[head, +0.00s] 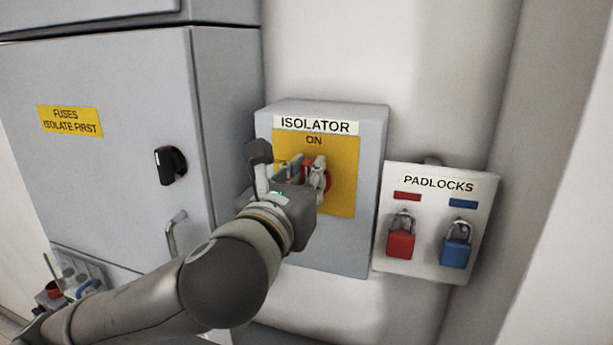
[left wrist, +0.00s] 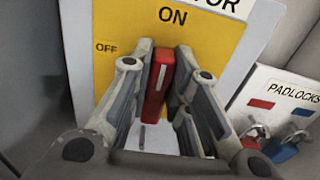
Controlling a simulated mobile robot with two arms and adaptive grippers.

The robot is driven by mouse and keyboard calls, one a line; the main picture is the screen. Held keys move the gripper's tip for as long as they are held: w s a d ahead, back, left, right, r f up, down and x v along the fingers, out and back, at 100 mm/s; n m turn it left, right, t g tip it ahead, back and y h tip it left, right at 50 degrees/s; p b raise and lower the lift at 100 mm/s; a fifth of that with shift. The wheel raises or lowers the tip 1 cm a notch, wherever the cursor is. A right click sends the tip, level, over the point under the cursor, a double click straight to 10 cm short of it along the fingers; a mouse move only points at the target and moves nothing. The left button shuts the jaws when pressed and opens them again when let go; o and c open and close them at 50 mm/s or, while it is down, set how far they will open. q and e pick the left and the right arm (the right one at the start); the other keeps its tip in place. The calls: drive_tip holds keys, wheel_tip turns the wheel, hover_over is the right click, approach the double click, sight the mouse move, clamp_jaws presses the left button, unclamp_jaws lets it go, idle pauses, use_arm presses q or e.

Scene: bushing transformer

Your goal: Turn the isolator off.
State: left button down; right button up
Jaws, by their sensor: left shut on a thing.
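The isolator (head: 350,250) is a grey box on the wall with a yellow plate marked ON at the top. Its red handle (head: 327,181) is mostly hidden behind my left gripper (head: 305,172) in the head view. In the left wrist view the red handle (left wrist: 158,82) stands near upright, its top end just under the word ON. The OFF mark (left wrist: 106,48) is to the left of it. My left gripper (left wrist: 160,75) has its fingers on both sides of the handle and is shut on it. My right gripper is not in view.
A padlocks board (head: 432,181) with a red padlock (head: 401,240) and a blue padlock (head: 457,248) hangs right of the isolator. A grey cabinet (head: 110,160) with a black knob (head: 170,164) and a bar handle (head: 174,233) stands at left.

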use_arm(q)
drive_tip(key=n, duration=0.5)
drive_tip(key=shift+w+a+f, duration=0.1)
drive_tip(key=shift+a+f, duration=0.05)
drive_tip(key=shift+a, duration=0.2)
drive_tip(key=shift+w+a+f+n+b, duration=0.15)
drive_tip(key=shift+f+n, duration=0.15)
drive_tip(key=shift+n, duration=1.85)
drive_tip(key=shift+a+f+n+b, duration=0.1)
drive_tip(key=shift+a+f+n, duration=0.15)
drive_tip(key=shift+n, duration=1.85)
drive_tip(key=shift+w+a+f+n+b, duration=0.1)
drive_tip(key=shift+f+n, duration=0.2)
drive_tip(key=shift+n, duration=1.85)
drive_tip(key=c, duration=1.4)
unclamp_jaws()
drive_tip(key=shift+s+a, duration=0.1)
drive_tip(key=shift+o, duration=0.2)
drive_tip(key=shift+r, duration=0.15)
